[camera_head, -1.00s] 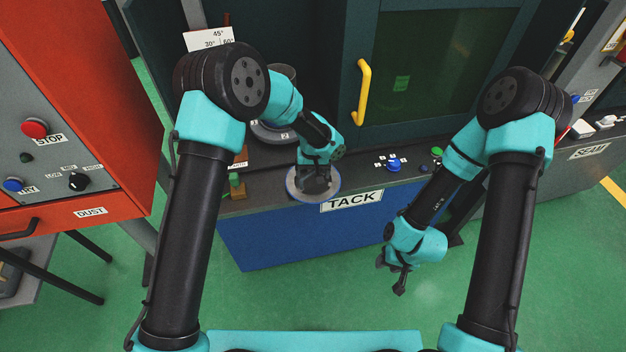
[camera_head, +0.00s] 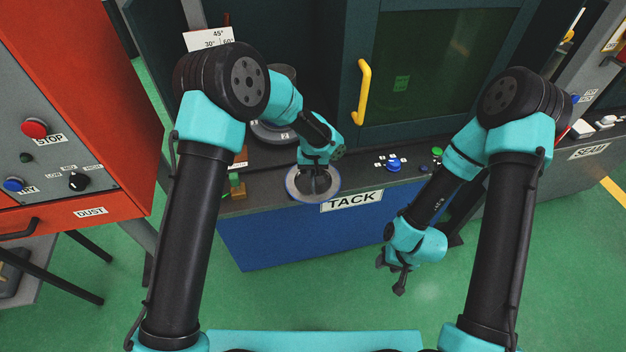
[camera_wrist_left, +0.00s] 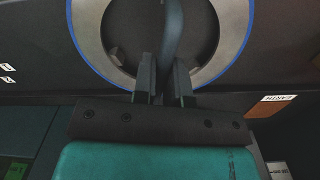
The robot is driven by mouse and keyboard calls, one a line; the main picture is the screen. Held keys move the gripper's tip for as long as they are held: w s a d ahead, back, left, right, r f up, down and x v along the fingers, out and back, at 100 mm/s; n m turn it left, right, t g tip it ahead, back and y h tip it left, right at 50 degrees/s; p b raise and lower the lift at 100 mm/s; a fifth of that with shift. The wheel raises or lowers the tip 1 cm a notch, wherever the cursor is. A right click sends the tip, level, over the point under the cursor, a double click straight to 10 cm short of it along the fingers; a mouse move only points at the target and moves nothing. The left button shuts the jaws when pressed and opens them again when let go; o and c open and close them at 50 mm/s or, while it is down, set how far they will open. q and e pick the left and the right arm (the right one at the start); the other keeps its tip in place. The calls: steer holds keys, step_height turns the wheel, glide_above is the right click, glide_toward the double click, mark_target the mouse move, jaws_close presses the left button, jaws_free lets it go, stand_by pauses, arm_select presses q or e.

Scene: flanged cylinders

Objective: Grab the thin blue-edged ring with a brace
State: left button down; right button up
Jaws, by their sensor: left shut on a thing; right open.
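The thin blue-edged ring (camera_head: 332,192) lies on the grey front ledge of the TACK station in the head view. In the left wrist view the ring (camera_wrist_left: 91,45) fills the top middle, grey with a blue rim, with a dark bar, the brace (camera_wrist_left: 172,35), running across its opening. My left gripper (camera_head: 315,190) is above the ring. In the left wrist view the left gripper (camera_wrist_left: 165,82) is shut on the brace. The fingers hide part of the ring. My right gripper (camera_head: 393,277) hangs open and empty over the green floor at the right.
The TACK label (camera_head: 351,201) is on the blue station front. A yellow handle (camera_head: 363,92) marks the dark cabinet door behind. A blue knob (camera_head: 393,165) and a green button (camera_head: 437,152) are on the ledge right of the ring. Another flanged part (camera_head: 272,133) stands behind the left arm.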

arm_select(q)
steer(key=shift+r, duration=0.2)
stand_by(0.3)
steer(key=shift+r, duration=1.85)
steer(key=shift+a, duration=0.1)
